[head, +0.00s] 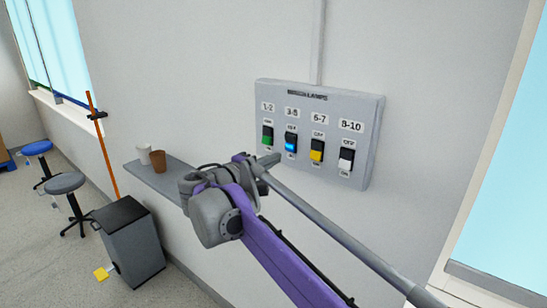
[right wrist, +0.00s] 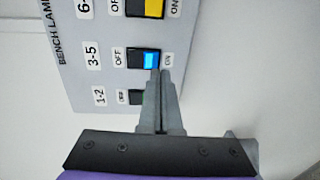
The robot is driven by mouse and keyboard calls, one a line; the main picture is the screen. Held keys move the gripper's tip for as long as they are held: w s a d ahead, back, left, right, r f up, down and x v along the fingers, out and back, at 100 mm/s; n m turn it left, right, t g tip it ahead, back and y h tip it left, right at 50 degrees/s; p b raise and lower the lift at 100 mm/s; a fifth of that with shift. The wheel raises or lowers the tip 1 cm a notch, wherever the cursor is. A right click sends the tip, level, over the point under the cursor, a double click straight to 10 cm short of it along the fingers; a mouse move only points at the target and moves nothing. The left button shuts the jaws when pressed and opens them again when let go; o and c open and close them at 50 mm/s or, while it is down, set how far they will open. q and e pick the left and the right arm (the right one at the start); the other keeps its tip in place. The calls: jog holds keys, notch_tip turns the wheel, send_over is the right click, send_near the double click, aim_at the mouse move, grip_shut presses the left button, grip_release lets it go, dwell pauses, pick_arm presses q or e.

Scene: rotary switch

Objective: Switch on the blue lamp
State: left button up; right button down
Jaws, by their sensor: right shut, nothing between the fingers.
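A grey panel (head: 372,140) on the wall holds a row of rocker switches, and each has a coloured lower half. The blue switch (head: 290,147) is second from the left, under the label 3-5. It also shows in the right wrist view (right wrist: 151,60), with its bright blue half on the ON side. My right gripper (head: 274,159) is shut and empty just below the blue switch. In the right wrist view its fingertips (right wrist: 162,72) are at the blue half's edge; I cannot tell whether they touch. My left gripper is not in view.
The green switch (head: 267,137) is left of the blue one, the yellow switch (head: 317,151) and the white switch (head: 346,160) right. A shelf (head: 160,180) with a white cup (head: 144,153) and a brown cup (head: 157,161) juts from the wall at left.

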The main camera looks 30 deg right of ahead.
jog(key=f+v, duration=0.2)
jog(key=v, duration=0.7)
jog(key=shift+s+a, duration=0.15)
jog(key=shift+a, duration=0.2)
